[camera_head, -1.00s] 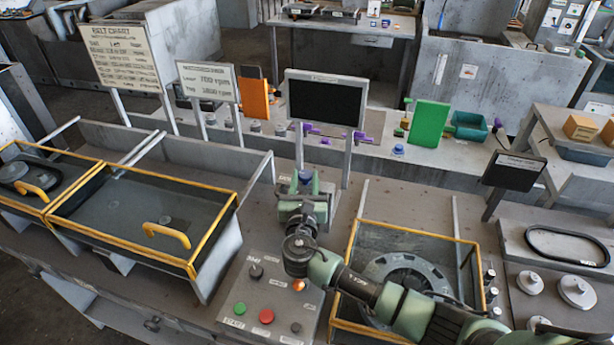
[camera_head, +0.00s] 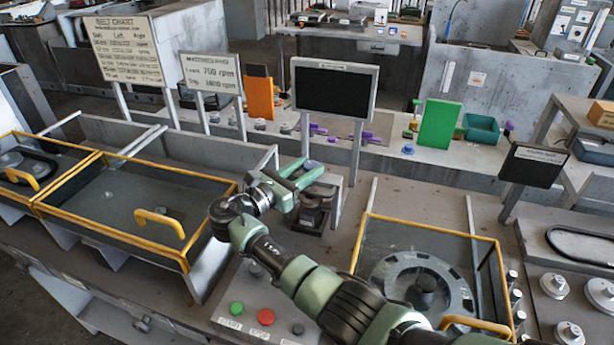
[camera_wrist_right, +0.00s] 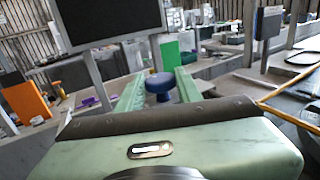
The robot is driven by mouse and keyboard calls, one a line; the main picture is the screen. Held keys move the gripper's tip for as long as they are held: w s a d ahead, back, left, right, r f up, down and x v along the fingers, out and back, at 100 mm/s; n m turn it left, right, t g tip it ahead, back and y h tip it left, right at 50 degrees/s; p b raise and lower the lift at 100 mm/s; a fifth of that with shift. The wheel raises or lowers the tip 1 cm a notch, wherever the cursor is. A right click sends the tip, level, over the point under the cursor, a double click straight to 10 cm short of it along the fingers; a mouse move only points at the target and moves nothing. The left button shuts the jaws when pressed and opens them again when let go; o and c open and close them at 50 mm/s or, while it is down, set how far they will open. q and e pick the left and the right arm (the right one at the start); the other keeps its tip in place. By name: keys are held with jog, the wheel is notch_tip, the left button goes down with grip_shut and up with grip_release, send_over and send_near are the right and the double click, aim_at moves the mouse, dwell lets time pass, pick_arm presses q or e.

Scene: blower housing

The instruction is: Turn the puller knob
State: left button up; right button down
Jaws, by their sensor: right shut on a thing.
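The puller knob is a round blue knob on a short stem. It shows in the head view (camera_head: 312,164) on the dark puller block (camera_head: 316,205), partly hidden by the fingers. My right gripper (camera_head: 305,174) has green fingers on either side of the knob and is shut on it; the wrist lies to the left of the puller. In the right wrist view the blue knob (camera_wrist_right: 160,82) sits between the two green fingers (camera_wrist_right: 160,92). My left gripper is not in view.
A dark screen (camera_head: 334,90) stands behind the puller. A control panel with a green button (camera_head: 236,308) and a red button (camera_head: 266,317) lies in front. Yellow-edged covered bays stand left (camera_head: 125,205) and right (camera_head: 428,232).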

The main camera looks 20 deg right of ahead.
aim_at(306, 168)
jog(key=shift+w+r, duration=0.1)
jog(key=shift+r, duration=0.05)
dwell(0.3)
jog(key=c, duration=0.9)
grip_release()
jog(key=shift+c, duration=0.2)
notch_tip(306, 168, up, 20)
jog(key=b, duration=0.3)
